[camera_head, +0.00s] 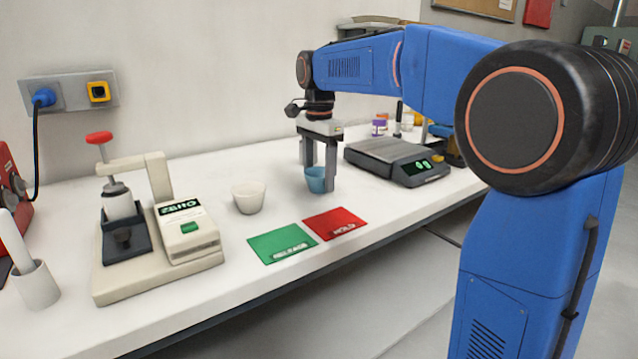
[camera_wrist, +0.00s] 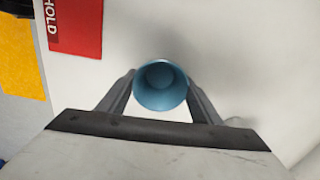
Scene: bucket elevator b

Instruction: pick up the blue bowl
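The blue bowl (camera_head: 317,181) is a small, round, light-blue cup-like bowl. It is upright and appears to stand on the white bench behind the red mat. In the wrist view I look down into the empty bowl (camera_wrist: 160,86). My gripper (camera_head: 318,176) points straight down, with one finger on each side of the bowl. In the wrist view my gripper (camera_wrist: 160,88) shows no clear gap between the fingers and the bowl's sides. The fingertips are partly hidden by the rim, so I cannot tell whether they press on it.
A white bowl (camera_head: 249,197) stands to the left. The green RELEASE mat (camera_head: 282,244) and red HOLD mat (camera_head: 337,223) lie in front. A scale (camera_head: 398,160) stands right of the gripper. A cream press device (camera_head: 160,230) is at left, beside a white cup (camera_head: 36,287).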

